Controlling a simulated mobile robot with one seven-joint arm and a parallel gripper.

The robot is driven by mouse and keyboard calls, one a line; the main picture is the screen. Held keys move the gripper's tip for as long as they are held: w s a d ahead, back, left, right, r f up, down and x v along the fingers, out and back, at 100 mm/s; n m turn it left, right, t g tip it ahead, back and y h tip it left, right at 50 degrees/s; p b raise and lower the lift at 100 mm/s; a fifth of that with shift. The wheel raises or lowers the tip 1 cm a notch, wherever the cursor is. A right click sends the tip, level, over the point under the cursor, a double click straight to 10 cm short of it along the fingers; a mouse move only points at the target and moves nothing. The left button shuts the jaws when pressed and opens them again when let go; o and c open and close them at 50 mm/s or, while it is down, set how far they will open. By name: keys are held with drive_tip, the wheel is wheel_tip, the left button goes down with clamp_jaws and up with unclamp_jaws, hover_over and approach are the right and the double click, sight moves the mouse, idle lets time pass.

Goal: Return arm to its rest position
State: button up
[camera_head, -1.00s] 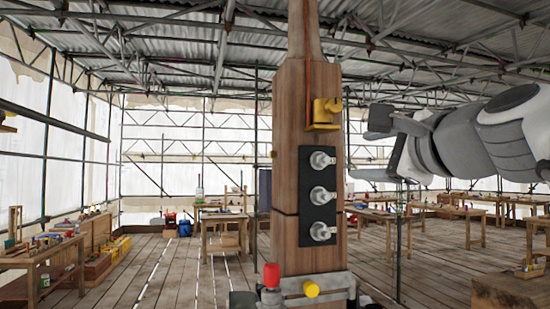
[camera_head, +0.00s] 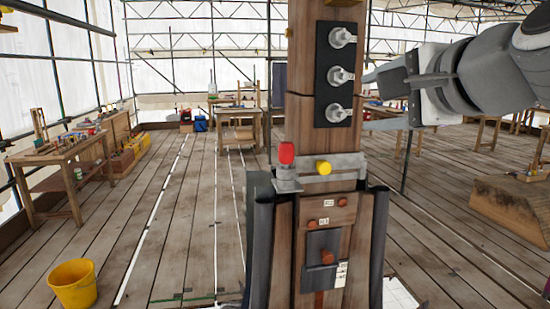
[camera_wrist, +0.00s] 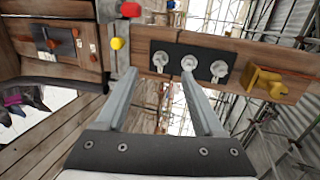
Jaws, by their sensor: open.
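My gripper (camera_head: 368,98) is open and empty at the right of a tall wooden post (camera_head: 300,105), level with the lower part of its black panel. In the wrist view its two fingers (camera_wrist: 160,76) are spread, with nothing between them. The black panel (camera_head: 328,95) carries three grey rotary knobs; they also show in the wrist view (camera_wrist: 188,62), where the right fingertip overlaps the panel's edge. Whether it touches cannot be told. My forearm reaches in from the right edge.
A grey collar on the post bears a red knob (camera_head: 287,152) and a yellow knob (camera_head: 323,167). A yellow bracket (camera_wrist: 266,82) is fixed beyond the panel. A yellow bucket (camera_head: 74,283) stands on the plank floor at left. Workbenches (camera_head: 60,165) stand around; the left floor is mostly clear.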

drive_tip(key=s+f+n+g+h, duration=0.1)
drive_tip(key=s+f+n+g, duration=0.2)
drive_tip(key=f, duration=0.7)
drive_tip(key=s+f+n+g+h, duration=0.1)
drive_tip(key=s+f+n+g, duration=0.2)
drive_tip(key=s+f+n, duration=0.3)
drive_tip(key=s+f+n+g+h, duration=0.1)
drive_tip(key=s+f+n+g, duration=0.2)
drive_tip(key=f, duration=1.1)
drive_tip(key=s+n, duration=0.2)
drive_tip(key=n, duration=0.1)
drive_tip(key=shift+a+f+h, duration=0.2)
drive_tip(key=shift+f+h, duration=0.05)
drive_tip(key=shift+h, duration=0.05)
